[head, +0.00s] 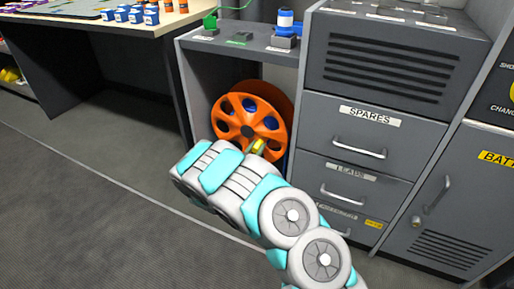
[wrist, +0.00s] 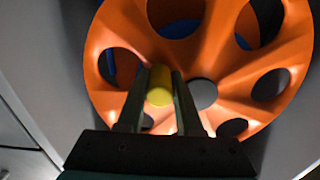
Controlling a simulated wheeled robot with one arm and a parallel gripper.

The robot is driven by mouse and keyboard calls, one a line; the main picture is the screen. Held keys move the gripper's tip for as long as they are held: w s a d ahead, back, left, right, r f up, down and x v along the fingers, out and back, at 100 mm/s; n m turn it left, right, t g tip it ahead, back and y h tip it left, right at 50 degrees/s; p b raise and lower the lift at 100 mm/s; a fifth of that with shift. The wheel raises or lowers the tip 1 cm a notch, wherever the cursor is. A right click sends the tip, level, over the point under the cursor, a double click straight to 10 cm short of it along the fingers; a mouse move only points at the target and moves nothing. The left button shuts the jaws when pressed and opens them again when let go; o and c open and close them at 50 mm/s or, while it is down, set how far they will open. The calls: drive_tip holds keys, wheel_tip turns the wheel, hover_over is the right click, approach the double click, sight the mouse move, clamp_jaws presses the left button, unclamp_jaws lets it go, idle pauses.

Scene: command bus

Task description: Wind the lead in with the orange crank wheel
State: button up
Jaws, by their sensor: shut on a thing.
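The orange crank wheel (head: 262,106) is a spoked disc with round holes, set in an open bay under a grey shelf. It also fills most of the wrist view (wrist: 115,35). A yellow crank handle (wrist: 160,85) stands out from the wheel's face. My gripper (wrist: 160,92) is shut on the handle, with one dark finger on each side of it. In the head view the handle (head: 257,147) shows just beyond my arm, which hides the wheel's lower part. Some blue shows through the wheel's holes; the lead itself is hard to make out.
Grey drawers (head: 368,130) marked SPARES and more stand right of the bay, with protruding handles. A shelf top (head: 245,50) above holds a green cable and a blue item. A table (head: 120,20) with small bottles is at the back left. The floor at left is clear.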

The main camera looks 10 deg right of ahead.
clamp_jaws()
idle(0.7)
drive_tip(key=shift+f, duration=0.1)
